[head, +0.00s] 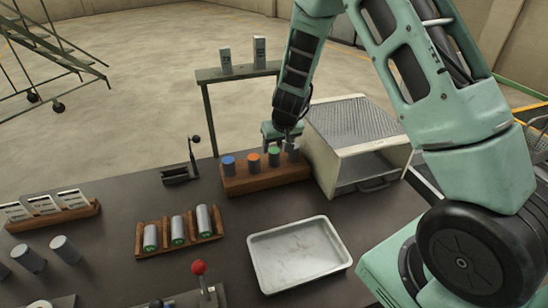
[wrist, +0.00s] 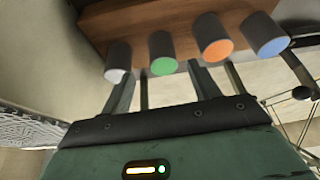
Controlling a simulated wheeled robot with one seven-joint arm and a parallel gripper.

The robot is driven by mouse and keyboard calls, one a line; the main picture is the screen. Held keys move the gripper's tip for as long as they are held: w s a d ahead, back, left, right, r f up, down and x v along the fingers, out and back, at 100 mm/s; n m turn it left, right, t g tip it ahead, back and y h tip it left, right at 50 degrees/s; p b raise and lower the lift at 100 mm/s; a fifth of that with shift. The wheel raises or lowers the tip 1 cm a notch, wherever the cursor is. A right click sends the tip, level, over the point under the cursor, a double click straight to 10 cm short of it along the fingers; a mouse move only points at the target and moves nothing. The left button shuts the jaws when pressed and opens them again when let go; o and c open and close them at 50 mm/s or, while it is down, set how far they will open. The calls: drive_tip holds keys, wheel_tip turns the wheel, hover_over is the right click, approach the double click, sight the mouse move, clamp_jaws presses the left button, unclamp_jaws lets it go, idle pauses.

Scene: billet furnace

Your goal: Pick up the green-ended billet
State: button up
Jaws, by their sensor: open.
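The green-ended billet (head: 274,158) stands upright in a wooden rack (head: 262,182), a grey cylinder with a green top. It also shows in the wrist view (wrist: 163,52), in the gap between my two fingers. My gripper (head: 279,143) is open and empty, close to the green-ended billet at the rack's back side. In the wrist view my gripper's fingertips (wrist: 162,75) point toward the billet, one on each side of it. Whether they touch it I cannot tell.
In the rack stand an orange-ended billet (head: 253,162), a blue-ended billet (head: 228,166) and a pale-ended billet (wrist: 118,62). A furnace box (head: 355,140) is close on the right. A tray (head: 300,255) and a rack of lying cylinders (head: 180,232) are in front.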

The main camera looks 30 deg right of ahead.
sight(274, 150)
drive_tip(key=shift+p+x, duration=0.6)
drive_tip(key=shift+x, duration=1.95)
drive_tip(key=shift+w+a, duration=0.1)
drive_tip(key=shift+a, duration=0.1)
drive_tip(key=c, duration=1.2)
drive_tip(key=shift+r, duration=0.1)
clamp_jaws()
drive_tip(key=shift+w+r, duration=0.1)
